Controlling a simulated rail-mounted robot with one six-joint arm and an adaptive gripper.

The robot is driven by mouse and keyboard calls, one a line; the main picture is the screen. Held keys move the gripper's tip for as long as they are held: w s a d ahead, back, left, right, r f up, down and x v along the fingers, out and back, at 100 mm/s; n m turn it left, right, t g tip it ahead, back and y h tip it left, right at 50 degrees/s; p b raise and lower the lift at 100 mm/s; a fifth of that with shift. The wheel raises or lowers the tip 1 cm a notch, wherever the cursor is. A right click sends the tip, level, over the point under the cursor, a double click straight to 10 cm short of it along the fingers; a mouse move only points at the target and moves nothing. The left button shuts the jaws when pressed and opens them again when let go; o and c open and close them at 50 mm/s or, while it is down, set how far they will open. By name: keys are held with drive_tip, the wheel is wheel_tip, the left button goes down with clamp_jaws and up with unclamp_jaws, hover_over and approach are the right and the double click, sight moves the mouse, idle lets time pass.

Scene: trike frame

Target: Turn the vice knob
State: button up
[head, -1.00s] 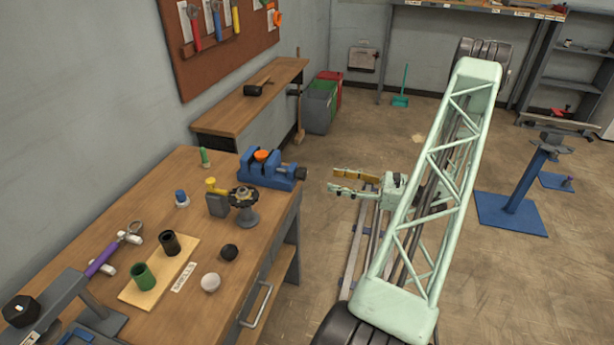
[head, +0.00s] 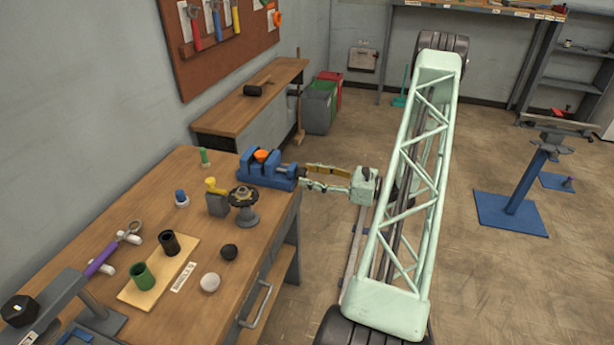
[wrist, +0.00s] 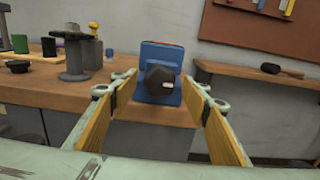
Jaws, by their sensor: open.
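The blue vice (head: 266,172) is mounted at the right edge of the workbench, with an orange round piece on top. Its dark knob (wrist: 160,78) faces my wrist camera, roughly centred between my fingers; in the head view my fingertips partly cover it. My gripper (head: 304,177) is open, its yellow-padded fingers spread to either side of the knob. In the wrist view the gripper (wrist: 159,92) shows a gap on both sides of the knob. I cannot tell how far the fingertips reach along the knob.
The wooden workbench (head: 122,210) also bears a grey stand with a dark round top (head: 243,197), a yellow-topped grey block (head: 216,196) and cups on a board. A second bench (head: 225,122) with a mallet stands behind.

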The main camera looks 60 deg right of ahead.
drive_tip(key=shift+w+a, duration=0.15)
drive_tip(key=shift+w, duration=0.4)
drive_tip(key=c, duration=0.9)
drive_tip(key=shift+o, duration=0.2)
drive_tip(key=shift+m+p, duration=0.3)
drive_tip(key=shift+m, duration=0.2)
drive_tip(key=m+p, duration=0.2)
drive_tip(key=m, duration=0.3)
drive_tip(key=shift+m+p, duration=0.3)
drive_tip(key=m+p, duration=0.2)
drive_tip(key=m, duration=0.4)
drive_tip(key=shift+a+f, duration=0.1)
idle(0.3)
